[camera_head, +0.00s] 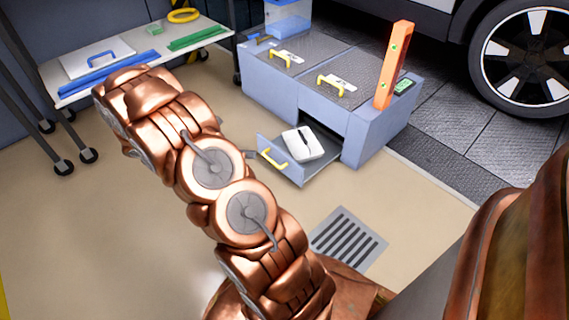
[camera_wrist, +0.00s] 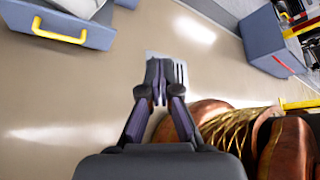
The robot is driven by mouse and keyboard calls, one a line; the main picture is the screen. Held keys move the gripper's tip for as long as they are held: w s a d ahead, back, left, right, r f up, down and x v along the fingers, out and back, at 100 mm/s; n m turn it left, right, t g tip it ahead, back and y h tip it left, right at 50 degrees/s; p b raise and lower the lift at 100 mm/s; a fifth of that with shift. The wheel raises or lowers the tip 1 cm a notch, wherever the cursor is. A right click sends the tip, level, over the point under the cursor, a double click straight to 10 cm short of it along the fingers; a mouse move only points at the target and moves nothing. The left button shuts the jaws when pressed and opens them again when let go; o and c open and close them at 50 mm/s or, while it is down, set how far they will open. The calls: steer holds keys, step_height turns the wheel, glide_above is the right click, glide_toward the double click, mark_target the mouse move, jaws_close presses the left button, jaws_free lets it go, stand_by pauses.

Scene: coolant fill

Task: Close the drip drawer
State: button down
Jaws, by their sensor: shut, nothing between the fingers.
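The drip drawer (camera_head: 286,164) stands pulled out from the front of the grey-blue cabinet. It has a yellow handle (camera_head: 273,157) on its front, and a white container (camera_head: 303,143) sits in it. In the wrist view the drawer front (camera_wrist: 85,33) and its yellow handle (camera_wrist: 58,31) show at the top left. My gripper (camera_wrist: 158,98) is shut and empty. It is over the floor, apart from the drawer in the wrist picture. In the head view my arm hides most or all of the gripper.
The cabinet (camera_head: 256,87) has more yellow handles on its top and an orange upright (camera_head: 393,65) at its right. A floor grate (camera_head: 348,238) lies in front. A wheeled cart (camera_head: 217,31) stands at the back left. A car wheel (camera_head: 525,58) is at the right. The floor before the drawer is clear.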

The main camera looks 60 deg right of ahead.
steer(key=w+d+f+n+t+h, duration=0.1)
steer(key=w+d+f+n, duration=0.15)
steer(key=f, duration=0.25)
steer(key=w+d+f+n+h, duration=0.1)
steer(key=d+f+n, duration=0.3)
steer(key=f, duration=0.2)
steer(key=n+t+h, duration=0.2)
steer(key=n, duration=0.6)
glide_toward(290, 160)
steer(key=shift+m, duration=0.25)
steer(key=b+x, duration=0.2)
steer(key=f+b+x, duration=0.1)
steer(key=b+x, duration=0.2)
steer(key=shift+d+b, duration=0.2)
steer(key=shift+b, duration=0.15)
steer(key=shift+s+d, duration=0.15)
steer(key=shift+d, duration=0.55)
steer(key=shift+r, duration=0.1)
